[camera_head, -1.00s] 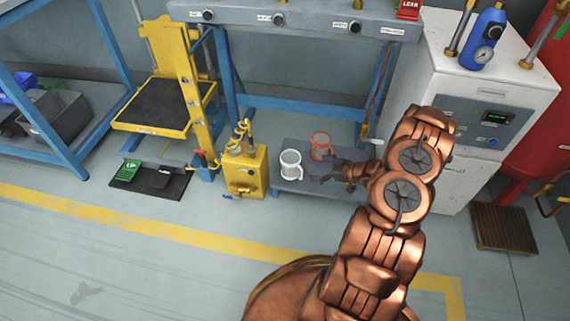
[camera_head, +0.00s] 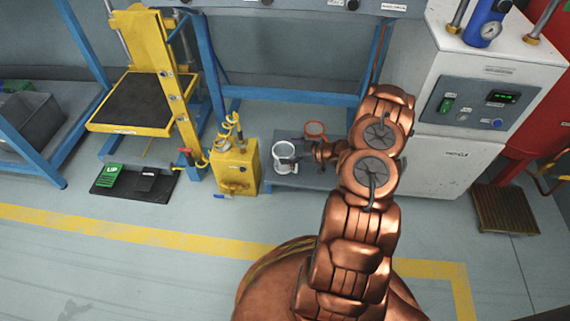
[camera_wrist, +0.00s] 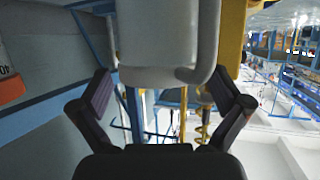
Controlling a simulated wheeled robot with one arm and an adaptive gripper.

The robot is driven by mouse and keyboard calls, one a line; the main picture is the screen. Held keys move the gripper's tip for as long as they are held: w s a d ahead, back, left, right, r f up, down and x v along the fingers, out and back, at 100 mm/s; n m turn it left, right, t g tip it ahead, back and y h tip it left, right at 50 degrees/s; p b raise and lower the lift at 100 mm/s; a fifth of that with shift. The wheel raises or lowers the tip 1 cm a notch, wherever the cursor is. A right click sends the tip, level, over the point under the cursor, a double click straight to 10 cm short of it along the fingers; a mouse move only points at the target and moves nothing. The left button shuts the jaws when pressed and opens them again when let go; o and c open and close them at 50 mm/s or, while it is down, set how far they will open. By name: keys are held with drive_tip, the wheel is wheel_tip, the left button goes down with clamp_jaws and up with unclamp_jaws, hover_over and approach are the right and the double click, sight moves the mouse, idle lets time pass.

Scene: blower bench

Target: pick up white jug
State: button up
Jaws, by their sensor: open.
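The white jug (camera_head: 283,149) stands upright on a low grey platform (camera_head: 318,180), beside the yellow box. My gripper (camera_head: 294,160) is at its right side, with dark fingers partly overlapping the jug. In the wrist view the white jug (camera_wrist: 165,40) fills the top middle, with its handle at its lower right. My gripper (camera_wrist: 164,90) is open there, one finger on each side, and the jug lies ahead between them. Contact cannot be told.
An orange jug (camera_head: 315,129) stands just behind, partly hidden by my arm. The yellow box (camera_head: 236,167) with valves is close on the left. A white cabinet (camera_head: 447,160) stands to the right. A blue-framed bench is behind. Open floor lies in front.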

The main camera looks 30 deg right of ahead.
drive_tip(key=shift+w+a+f, duration=0.3)
drive_tip(key=shift+w+a, duration=0.1)
drive_tip(key=shift+w, duration=0.15)
drive_tip(key=c, duration=1.5)
